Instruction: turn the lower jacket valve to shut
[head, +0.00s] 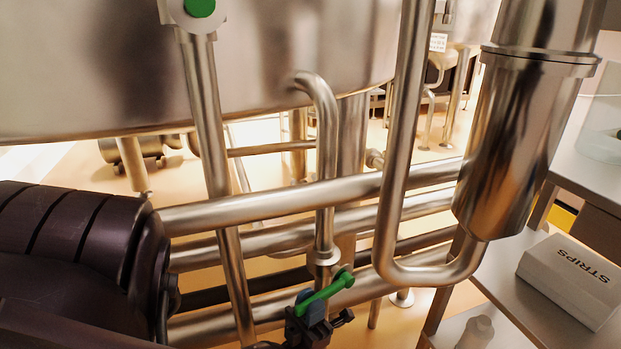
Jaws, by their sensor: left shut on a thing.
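The lower jacket valve shows as a green lever (324,290) at the bottom centre, under the flange of a thin vertical pipe (325,215). The lever slants from its upper right end by the pipe down to the lower left. My left gripper (310,322), dark, is at the lower left end of the lever and shut on it. A small blue part (309,301) shows beside the lever; I cannot tell what it belongs to. The gripper hides part of the lever's end. My right gripper is not in view.
A large steel vessel (260,50) hangs above, with a green round part (200,8) at the top left. Several horizontal pipes (270,205) run behind the lever. A U-bent pipe (395,200) stands close on the right. A STRIPS box (570,275) lies on a shelf.

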